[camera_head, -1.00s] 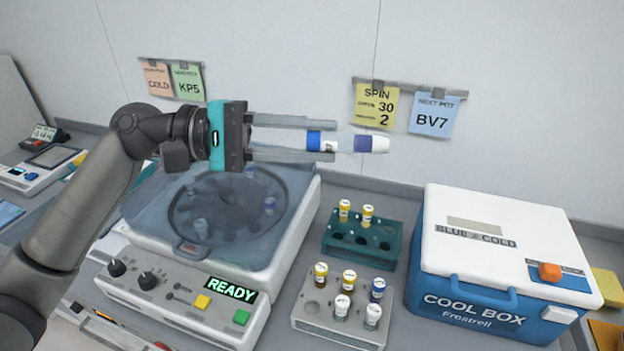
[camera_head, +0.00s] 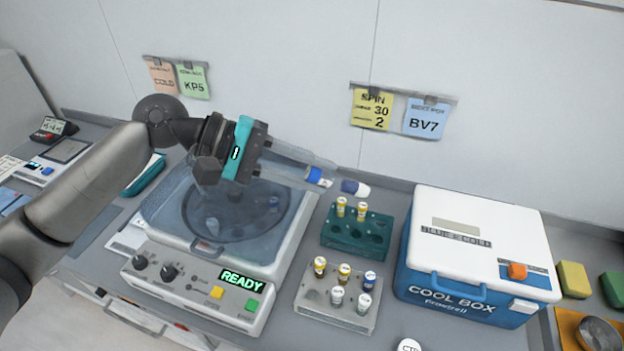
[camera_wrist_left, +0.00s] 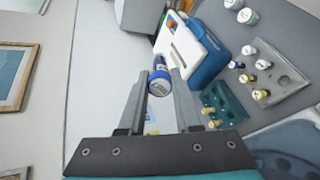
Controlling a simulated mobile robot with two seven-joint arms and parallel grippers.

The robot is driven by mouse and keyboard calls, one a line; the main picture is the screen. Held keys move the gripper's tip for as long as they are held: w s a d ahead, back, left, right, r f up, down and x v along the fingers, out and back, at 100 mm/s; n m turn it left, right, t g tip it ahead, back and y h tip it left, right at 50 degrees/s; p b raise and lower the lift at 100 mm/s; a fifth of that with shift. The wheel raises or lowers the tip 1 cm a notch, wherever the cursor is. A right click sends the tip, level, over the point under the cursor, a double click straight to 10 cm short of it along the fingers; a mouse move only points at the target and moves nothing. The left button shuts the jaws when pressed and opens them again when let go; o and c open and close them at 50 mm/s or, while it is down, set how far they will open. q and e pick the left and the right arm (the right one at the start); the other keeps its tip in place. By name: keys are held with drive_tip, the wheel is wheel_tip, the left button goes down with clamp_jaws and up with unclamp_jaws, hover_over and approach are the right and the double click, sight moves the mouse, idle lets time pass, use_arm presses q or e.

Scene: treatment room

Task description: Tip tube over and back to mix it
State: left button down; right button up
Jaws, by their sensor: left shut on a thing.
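My left gripper (camera_head: 317,178) is shut on a blue-and-white tube (camera_head: 355,188) and holds it in the air above the bench, behind the green rack. The tube lies roughly along the fingers, tilted, with its white-tipped blue end pointing right and slightly down. Its middle is unclear against the wall. In the left wrist view the tube (camera_wrist_left: 160,84) shows between the fingertips, one round blue-rimmed end facing the camera. My right gripper is not in view.
A centrifuge (camera_head: 165,255) reading READY stands below my left arm. A green rack (camera_head: 340,242) and a grey rack (camera_head: 335,315) hold several capped tubes. A blue and white cool box (camera_head: 470,265) stands at right. Notes hang on the wall (camera_head: 280,60).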

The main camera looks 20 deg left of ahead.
use_arm(q)
drive_tip(key=shift+r+y+p, duration=0.3)
drive_tip(key=shift+y+p, duration=0.1)
drive_tip(key=shift+p, duration=0.6)
drive_tip(key=shift+f+g+y, duration=0.2)
drive_tip(key=shift+g+y, duration=0.1)
drive_tip(key=shift+y, duration=0.4)
drive_tip(key=shift+g+y, duration=0.3)
drive_tip(key=shift+y, duration=0.7)
drive_tip(key=g+y, duration=0.1)
drive_tip(key=y, duration=0.3)
drive_tip(key=g+y, duration=0.1)
drive_tip(key=y, duration=0.3)
drive_tip(key=shift+f, duration=0.1)
